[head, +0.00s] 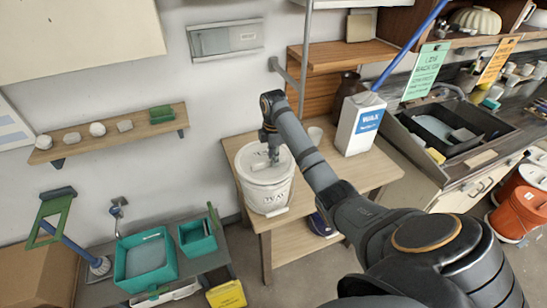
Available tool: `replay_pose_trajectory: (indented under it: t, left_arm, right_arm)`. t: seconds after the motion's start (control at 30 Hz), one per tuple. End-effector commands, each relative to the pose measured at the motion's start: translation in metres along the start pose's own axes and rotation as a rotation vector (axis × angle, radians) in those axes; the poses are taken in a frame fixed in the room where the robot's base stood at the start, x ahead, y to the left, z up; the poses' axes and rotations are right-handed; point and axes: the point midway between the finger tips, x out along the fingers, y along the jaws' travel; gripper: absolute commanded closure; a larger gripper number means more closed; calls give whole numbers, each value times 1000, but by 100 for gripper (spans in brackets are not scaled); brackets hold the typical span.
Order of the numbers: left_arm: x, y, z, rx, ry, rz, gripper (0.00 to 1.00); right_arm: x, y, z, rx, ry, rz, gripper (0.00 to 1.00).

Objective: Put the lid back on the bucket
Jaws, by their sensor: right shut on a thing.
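The pale lid (250,158) is at the bucket's mouth, under my right gripper. My right gripper (272,155) points down over the lid and is shut on it near the middle; the fingertips are small and the grip itself is hard to make out. The lid covers the opening, but I cannot tell whether it is fully seated or slightly above the rim. My left gripper is not in view.
The wooden table (228,150) has a white WAX container (357,125) at its back right. Teal trays (146,262) stand on a lower bench at left. A sink (450,125) is at right, with orange buckets (521,212) below. My right arm crosses above the table.

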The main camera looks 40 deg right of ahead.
Motion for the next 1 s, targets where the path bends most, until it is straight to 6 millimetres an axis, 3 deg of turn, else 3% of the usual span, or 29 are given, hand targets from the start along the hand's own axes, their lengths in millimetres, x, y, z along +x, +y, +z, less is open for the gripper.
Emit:
replay_pose_trajectory:
  t: [1.0]
  left_arm:
    - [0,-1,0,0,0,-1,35]
  right_arm:
    - [6,0,0,0,0,0,100]
